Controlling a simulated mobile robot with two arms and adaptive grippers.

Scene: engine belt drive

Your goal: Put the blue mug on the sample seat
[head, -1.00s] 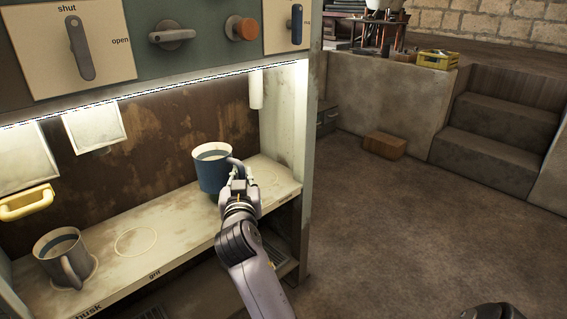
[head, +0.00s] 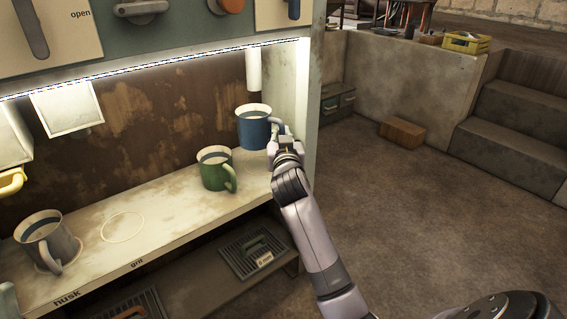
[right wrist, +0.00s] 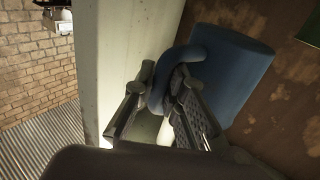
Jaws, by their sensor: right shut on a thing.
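The blue mug (head: 252,129) is in the air near the right end of the lit shelf (head: 170,215). My right gripper (head: 274,140) is shut on its handle. The right wrist view shows the blue mug (right wrist: 225,75) with its handle between the fingers (right wrist: 160,110). A green mug (head: 214,172) stands on the shelf, left of the blue mug and lower in the picture. A grey mug (head: 48,240) stands at the shelf's left, by the word "husk". An empty ring mark (head: 122,227) lies near "grit". I see no label naming the sample seat. My left gripper is not in view.
A pale side wall (head: 303,100) closes the shelf on the right, close to my gripper. A white spout (head: 253,70) hangs above the blue mug. Levers and a knob (head: 226,3) sit above. A grated tray (head: 252,252) lies below.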

